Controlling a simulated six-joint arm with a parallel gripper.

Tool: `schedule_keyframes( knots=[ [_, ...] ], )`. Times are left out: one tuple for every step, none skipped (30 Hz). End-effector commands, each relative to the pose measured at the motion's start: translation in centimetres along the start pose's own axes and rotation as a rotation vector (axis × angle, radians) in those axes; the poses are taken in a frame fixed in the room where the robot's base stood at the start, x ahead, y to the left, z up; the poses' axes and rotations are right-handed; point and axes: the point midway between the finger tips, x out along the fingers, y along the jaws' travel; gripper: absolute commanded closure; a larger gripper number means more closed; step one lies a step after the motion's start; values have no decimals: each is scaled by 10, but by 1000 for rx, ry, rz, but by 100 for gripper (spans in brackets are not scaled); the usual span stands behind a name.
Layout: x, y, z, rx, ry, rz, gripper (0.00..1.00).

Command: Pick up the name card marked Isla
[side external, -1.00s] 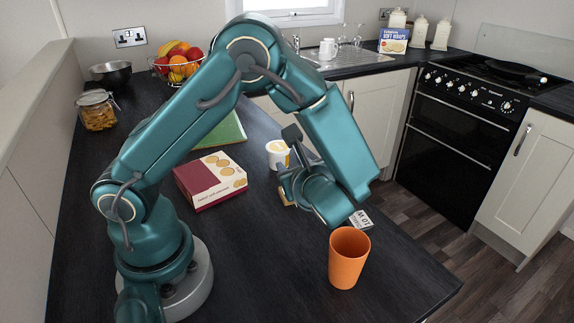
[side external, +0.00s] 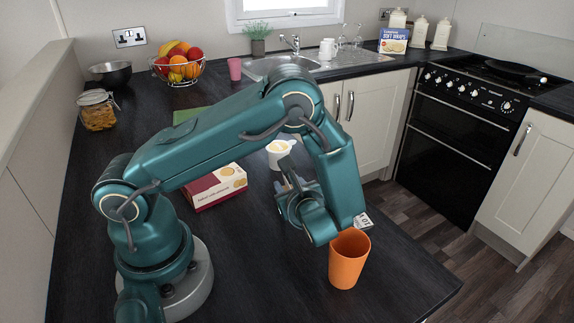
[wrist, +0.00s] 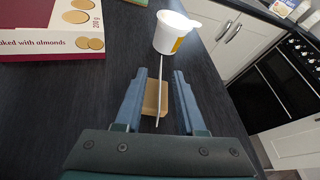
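In the wrist view, a thin pale card (wrist: 159,76) stands edge-on in a small wooden block (wrist: 155,97). The card lies between the two blue fingers of my gripper (wrist: 160,73), with a gap on each side. My gripper is open. The card's face is turned away, so I cannot read a name on it. In the side view, my gripper (side external: 284,180) is low over the counter near the white tub (side external: 279,152), and it largely hides the card and block there.
An orange cup (side external: 348,260) stands close to my wrist, with a white printed item (side external: 364,221) partly hidden behind it. A biscuit box (side external: 217,186) lies to the left. The white tub (wrist: 175,35) is just beyond the card.

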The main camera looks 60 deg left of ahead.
Motion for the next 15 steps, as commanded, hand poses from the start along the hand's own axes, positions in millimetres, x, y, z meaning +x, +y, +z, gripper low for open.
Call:
schedule_keyframes(
  knots=[
    [0,0,0,0,0,0,61],
    [0,0,0,0,0,0,61],
    [0,0,0,0,0,0,61],
    [0,0,0,0,0,0,61],
    [0,0,0,0,0,0,69],
    [0,0,0,1,0,0,84],
    [0,0,0,1,0,0,96],
    [0,0,0,1,0,0,100],
    [0,0,0,1,0,0,100],
    [0,0,0,1,0,0,100],
    [0,0,0,1,0,0,100],
    [0,0,0,1,0,0,100],
    [0,0,0,1,0,0,100],
    [0,0,0,1,0,0,100],
    [0,0,0,1,0,0,100]
  ],
)
